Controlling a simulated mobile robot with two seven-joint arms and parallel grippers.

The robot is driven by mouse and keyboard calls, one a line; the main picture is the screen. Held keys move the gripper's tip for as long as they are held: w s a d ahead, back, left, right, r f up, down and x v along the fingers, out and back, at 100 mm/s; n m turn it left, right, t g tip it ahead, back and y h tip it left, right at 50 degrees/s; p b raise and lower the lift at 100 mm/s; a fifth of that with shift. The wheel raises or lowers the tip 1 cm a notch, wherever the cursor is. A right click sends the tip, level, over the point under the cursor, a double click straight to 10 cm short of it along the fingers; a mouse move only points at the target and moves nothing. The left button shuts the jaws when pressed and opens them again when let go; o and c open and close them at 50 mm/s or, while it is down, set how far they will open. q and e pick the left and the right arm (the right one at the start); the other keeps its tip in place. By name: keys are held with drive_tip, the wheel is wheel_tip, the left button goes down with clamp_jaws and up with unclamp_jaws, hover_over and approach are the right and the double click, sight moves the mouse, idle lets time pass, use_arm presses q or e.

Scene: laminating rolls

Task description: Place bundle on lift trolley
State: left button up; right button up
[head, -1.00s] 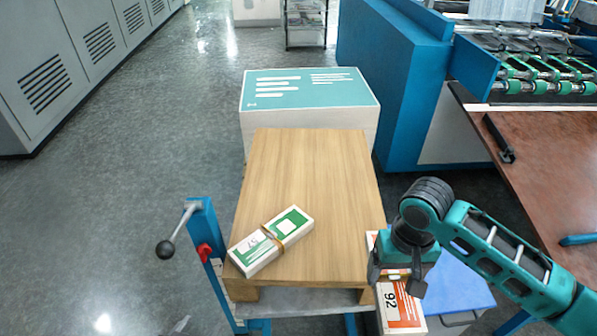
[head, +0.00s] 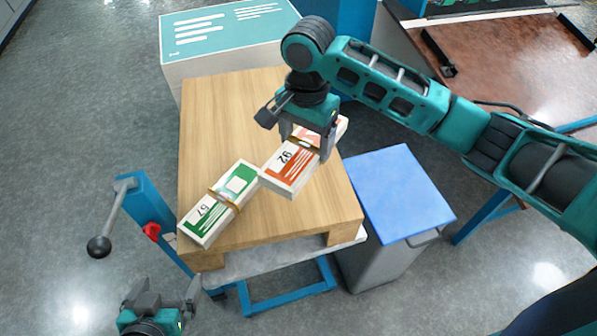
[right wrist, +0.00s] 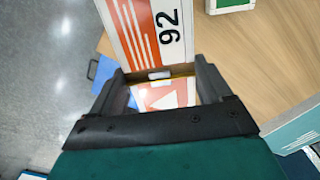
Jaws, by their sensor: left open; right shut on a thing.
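A banded bundle with a red-orange label marked 92 (head: 291,171) is over the wooden top (head: 222,110) of the lift trolley. My right gripper (head: 308,150) is shut on it across the band; the right wrist view also shows this bundle (right wrist: 150,35) between the fingers. I cannot tell whether it touches the wood. A green-labelled bundle marked 57 (head: 215,205) lies on the wooden top, close beside the red one's near-left end. The trolley has a blue frame (head: 155,215). My left gripper (head: 160,290) is open and empty at the bottom left, off the trolley.
A lever with a black knob (head: 99,247) and a red part (head: 151,231) stand at the trolley's left. A grey bin with a blue top (head: 395,190) is at its right. A white and teal box (head: 225,40) stands behind. The wood's far left and front right are bare.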

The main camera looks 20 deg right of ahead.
wheel_tip(320, 180, down, 8)
drive_tip(key=shift+r+b, duration=0.25)
drive_tip(key=shift+b, duration=0.3)
wheel_tip(320, 180, down, 5)
drive_tip(key=shift+r+b, duration=0.1)
drive_tip(key=shift+b, duration=0.4)
drive_tip(key=o, duration=1.2)
wheel_tip(320, 180, up, 12)
drive_tip(key=shift+r+p, duration=0.1)
drive_tip(key=shift+p, duration=1.1)
